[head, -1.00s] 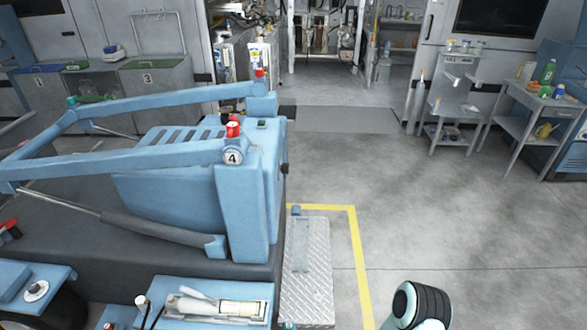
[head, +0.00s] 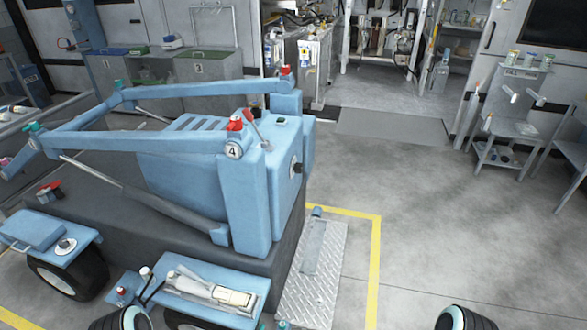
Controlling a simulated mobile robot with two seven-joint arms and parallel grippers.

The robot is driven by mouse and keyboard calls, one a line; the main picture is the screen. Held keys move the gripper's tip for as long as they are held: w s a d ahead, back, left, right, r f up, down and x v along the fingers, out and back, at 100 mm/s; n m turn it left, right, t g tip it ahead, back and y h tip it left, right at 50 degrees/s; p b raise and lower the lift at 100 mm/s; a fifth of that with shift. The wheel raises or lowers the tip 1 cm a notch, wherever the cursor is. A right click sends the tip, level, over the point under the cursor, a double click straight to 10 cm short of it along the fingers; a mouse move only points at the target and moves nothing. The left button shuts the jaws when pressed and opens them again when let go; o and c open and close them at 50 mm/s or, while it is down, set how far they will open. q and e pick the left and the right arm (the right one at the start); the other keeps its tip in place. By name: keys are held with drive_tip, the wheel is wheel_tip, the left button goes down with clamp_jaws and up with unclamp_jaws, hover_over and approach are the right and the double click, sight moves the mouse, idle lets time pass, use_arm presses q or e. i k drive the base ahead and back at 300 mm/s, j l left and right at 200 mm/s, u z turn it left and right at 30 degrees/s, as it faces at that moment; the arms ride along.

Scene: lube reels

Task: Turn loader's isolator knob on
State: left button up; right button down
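The loader (head: 250,200) is a blue machine at the left and centre, with two long lift arms and a "4" badge on its near upright. A small dark knob (head: 297,168) sticks out of the right-hand face of its blue body. I cannot tell whether this is the isolator knob, or which way it is set. A red cap (head: 236,123) sits on top of the near arm's end, and another red cap (head: 286,70) on the far arm's end. Parts of my arms show at the bottom edge; neither gripper is in view.
A metal tread-plate step (head: 318,270) lies beside the loader, inside a yellow floor line (head: 374,265). Grey floor to the right is clear up to the small metal stands (head: 512,125). Grey bins (head: 205,72) stand at the back left.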

sight(297, 168)
drive_tip(key=i+l+u, duration=0.1)
drive_tip(key=u, duration=0.25)
drive_tip(key=l+u, duration=0.1)
drive_tip(key=u, duration=0.3)
drive_tip(key=i+l+u, duration=0.15)
drive_tip(key=u, duration=0.2)
drive_tip(key=i+l+u, duration=0.1)
drive_tip(key=l+u, duration=0.2)
drive_tip(key=l, duration=0.2)
drive_tip(key=i+l+u, duration=0.1)
drive_tip(key=l+u, duration=0.2)
drive_tip(key=l, duration=0.15)
drive_tip(key=l+u, duration=0.15)
drive_tip(key=l, duration=0.95)
